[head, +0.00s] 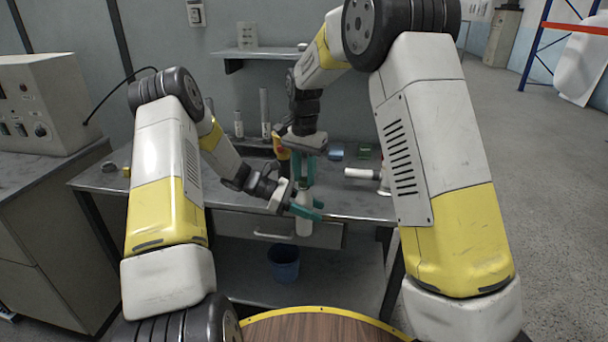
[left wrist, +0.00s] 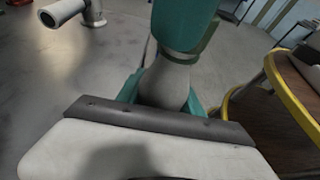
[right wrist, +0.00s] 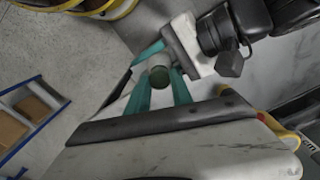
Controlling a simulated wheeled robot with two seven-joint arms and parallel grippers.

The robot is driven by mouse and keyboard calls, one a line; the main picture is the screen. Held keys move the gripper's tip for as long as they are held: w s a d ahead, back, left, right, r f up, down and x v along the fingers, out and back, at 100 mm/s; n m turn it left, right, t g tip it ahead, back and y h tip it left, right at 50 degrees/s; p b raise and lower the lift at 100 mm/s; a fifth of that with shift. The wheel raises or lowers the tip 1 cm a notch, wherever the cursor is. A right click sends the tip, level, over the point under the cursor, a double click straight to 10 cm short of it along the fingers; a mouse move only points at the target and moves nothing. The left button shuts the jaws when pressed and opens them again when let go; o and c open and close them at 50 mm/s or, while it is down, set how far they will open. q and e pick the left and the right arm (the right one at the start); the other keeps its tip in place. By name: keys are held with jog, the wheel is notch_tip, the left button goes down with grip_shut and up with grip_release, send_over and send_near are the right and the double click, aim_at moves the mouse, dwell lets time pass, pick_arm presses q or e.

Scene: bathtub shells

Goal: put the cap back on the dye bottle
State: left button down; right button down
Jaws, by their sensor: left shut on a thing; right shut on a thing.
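The pale bottle (head: 304,227) is upright in front of the bench's front edge, and my left gripper (head: 305,208) is shut around it from the side. In the left wrist view the bottle (left wrist: 165,86) shows between the teal fingers. My right gripper (head: 304,172) points straight down over the bottle. In the right wrist view the round, dark green cap (right wrist: 160,77) lies between the tips of my right gripper (right wrist: 160,82), which is shut on it. The cap is right above the bottle; the fingers hide whether cap and neck touch.
The grey bench (head: 345,204) carries a white cylindrical fixture (head: 362,173), a blue block (head: 336,154) and a green block (head: 364,151). White tubes (head: 265,112) stand at its back. A dark blue bin (head: 284,263) is below. A round yellow-rimmed wooden top (head: 320,330) is nearest me.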

jog(key=m, duration=2.4)
jog(key=shift+m, duration=0.4)
jog(key=m, duration=0.4)
jog(key=shift+s+d+f, duration=0.1)
jog(key=shift+s+f, duration=0.05)
jog(key=shift+f, duration=0.25)
jog(key=m, duration=0.2)
jog(key=shift+s+d+f+m+g, duration=0.1)
jog(key=shift+d+f+m+g, duration=0.2)
jog(key=shift+d+f, duration=0.1)
jog(key=shift+a+r+m, duration=0.15)
jog(key=shift+r+m, duration=0.2)
jog(key=shift+m, duration=0.25)
jog(key=shift+a+r, duration=0.35)
